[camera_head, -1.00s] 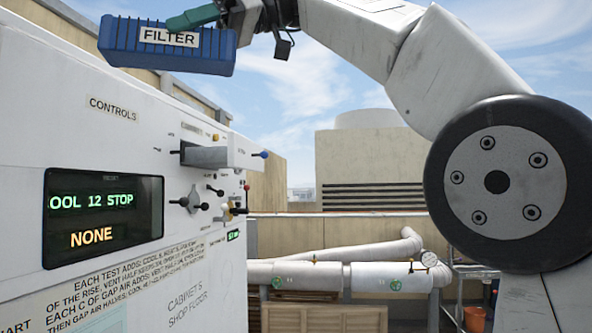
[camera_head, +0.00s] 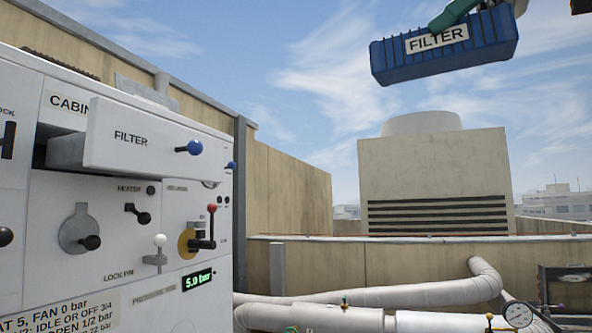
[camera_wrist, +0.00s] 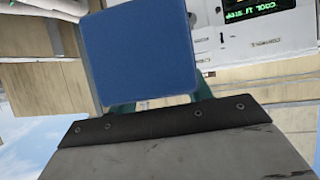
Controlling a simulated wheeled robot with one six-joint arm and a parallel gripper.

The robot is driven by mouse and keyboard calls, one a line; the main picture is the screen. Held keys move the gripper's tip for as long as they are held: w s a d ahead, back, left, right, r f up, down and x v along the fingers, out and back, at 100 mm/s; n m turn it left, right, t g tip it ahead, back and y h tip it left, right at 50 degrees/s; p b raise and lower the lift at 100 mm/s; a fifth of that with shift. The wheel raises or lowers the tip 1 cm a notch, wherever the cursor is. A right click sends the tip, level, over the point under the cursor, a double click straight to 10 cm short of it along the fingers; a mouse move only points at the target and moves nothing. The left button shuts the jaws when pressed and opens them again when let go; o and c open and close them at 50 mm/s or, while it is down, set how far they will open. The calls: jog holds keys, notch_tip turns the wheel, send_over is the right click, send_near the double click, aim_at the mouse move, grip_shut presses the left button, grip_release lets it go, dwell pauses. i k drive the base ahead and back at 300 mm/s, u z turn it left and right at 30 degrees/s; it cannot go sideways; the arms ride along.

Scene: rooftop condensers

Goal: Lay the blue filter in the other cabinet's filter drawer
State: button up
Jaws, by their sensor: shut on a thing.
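The blue filter (camera_head: 445,48) is a ribbed block with a white FILTER label, held up in the air at the upper right of the head view. My gripper (camera_head: 455,14) is shut on it from above, showing green fingers. In the wrist view the filter (camera_wrist: 138,52) shows its plain blue face between the green fingers (camera_wrist: 160,106). The filter drawer (camera_head: 140,138), white with a blue knob, juts out from the cabinet (camera_head: 120,225) at left. The filter is apart from the drawer, higher and to its right. The drawer's inside is hidden from this low angle.
Below the drawer, the cabinet front carries several handles, a red-topped lever (camera_head: 211,222), a white-knobbed lock pin (camera_head: 159,250) and a 5.0 bar display (camera_head: 197,280). Thick pipes (camera_head: 400,300) with a gauge (camera_head: 518,314) run low behind. Open air lies between filter and drawer.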

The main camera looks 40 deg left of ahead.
aim_at(134, 170)
jog(key=u, duration=0.05)
jog(key=i, duration=1.5)
jog(key=u, duration=0.35)
